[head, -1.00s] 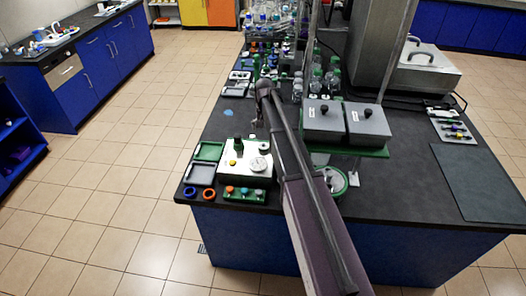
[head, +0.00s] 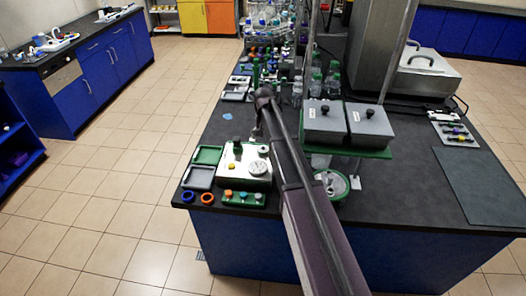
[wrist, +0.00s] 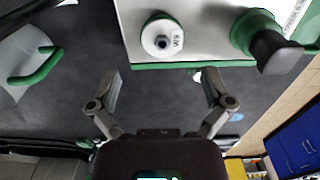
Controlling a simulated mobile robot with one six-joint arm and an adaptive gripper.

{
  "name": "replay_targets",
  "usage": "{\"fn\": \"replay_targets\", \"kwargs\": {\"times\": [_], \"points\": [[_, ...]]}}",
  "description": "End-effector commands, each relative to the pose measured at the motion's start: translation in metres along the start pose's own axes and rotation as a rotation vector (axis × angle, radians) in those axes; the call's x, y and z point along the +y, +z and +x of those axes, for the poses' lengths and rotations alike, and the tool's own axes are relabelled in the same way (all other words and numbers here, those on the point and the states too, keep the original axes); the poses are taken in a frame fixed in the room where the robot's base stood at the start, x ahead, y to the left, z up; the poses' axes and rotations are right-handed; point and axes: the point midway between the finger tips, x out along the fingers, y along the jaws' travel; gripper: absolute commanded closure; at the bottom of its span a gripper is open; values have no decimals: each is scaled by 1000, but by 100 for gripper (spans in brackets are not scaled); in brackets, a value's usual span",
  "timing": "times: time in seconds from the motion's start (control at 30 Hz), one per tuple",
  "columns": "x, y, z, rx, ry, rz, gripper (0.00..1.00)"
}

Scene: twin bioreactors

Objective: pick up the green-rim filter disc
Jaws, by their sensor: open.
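A small white disc with a green rim and a dark centre stub (wrist: 162,37) sits on the pale top of a boxy device, near its green-trimmed edge, in the wrist view. I take it to be the green-rim filter disc. My gripper (wrist: 163,85) is open and empty. Its two fingers are spread left and right, below the disc in the wrist picture and apart from it. In the head view my arm covers much of the gripper, which is just behind the device (head: 231,177).
A black knob on a green base (wrist: 265,42) stands beside the disc. In the head view, two grey boxes (head: 324,122) on a green stand are right of my arm. A green-rimmed round dish (head: 344,188) is below them. Bottles crowd the bench's far end. The right bench is mostly clear.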

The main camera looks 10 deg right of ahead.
Motion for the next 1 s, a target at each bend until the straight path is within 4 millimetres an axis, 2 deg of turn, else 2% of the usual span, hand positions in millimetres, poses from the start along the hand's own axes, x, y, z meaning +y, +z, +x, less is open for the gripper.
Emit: {"fn": "replay_targets", "kwargs": {"times": [0.6,1.0], "points": [[-4,5,45,0,0,-1,0],[-4,5,50,1,0,-2,0]]}}
